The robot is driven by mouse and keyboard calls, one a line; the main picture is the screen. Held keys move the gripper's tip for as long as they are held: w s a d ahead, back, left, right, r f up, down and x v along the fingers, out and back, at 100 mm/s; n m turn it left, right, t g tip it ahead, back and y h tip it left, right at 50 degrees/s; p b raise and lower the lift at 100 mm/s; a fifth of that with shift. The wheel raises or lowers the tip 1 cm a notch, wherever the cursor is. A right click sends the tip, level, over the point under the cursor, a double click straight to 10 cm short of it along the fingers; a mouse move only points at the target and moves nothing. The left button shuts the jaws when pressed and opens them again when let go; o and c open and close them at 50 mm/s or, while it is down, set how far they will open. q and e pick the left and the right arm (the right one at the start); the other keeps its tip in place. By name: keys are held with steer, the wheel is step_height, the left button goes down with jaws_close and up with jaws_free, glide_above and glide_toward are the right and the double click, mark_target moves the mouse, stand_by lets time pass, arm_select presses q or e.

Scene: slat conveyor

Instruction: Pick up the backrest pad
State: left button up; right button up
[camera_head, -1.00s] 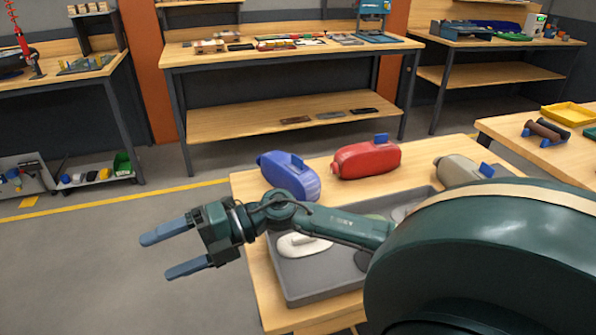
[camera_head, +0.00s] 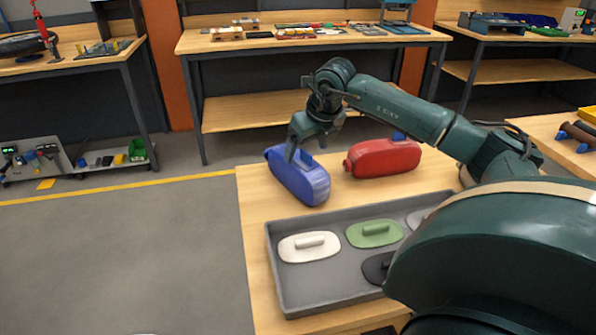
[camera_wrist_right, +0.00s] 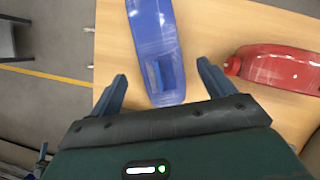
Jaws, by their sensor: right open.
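A blue padded piece (camera_head: 305,184) with a small raised blue tab lies on the near wooden table; a red one (camera_head: 385,160) lies to its right. I cannot tell which thing is the backrest pad. My right gripper (camera_head: 303,148) is over the far end of the blue piece in the head view. In the right wrist view, its open fingers (camera_wrist_right: 162,73) lie to either side of the blue piece (camera_wrist_right: 152,30) and its tab, apparently above it and not holding it. My left gripper is not in view.
A grey tray (camera_head: 272,262) at the table's front holds a white oval piece (camera_head: 295,250), a green one (camera_head: 368,235), a black one and a grey one, partly hidden by my arm. Workbenches (camera_head: 310,40) stand behind. Floor left of the table is clear.

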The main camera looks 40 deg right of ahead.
mark_target(301, 155)
steer(key=shift+w+p+x, duration=0.15)
steer(key=shift+p+x, duration=0.1)
steer(key=shift+x, duration=1.25)
steer(key=shift+w+p+x, duration=0.2)
steer(key=shift+p+x, duration=0.05)
steer(key=shift+x, duration=1.2)
steer(key=shift+r, duration=0.15)
steer(key=shift+c, duration=0.4)
steer(key=c, duration=1.2)
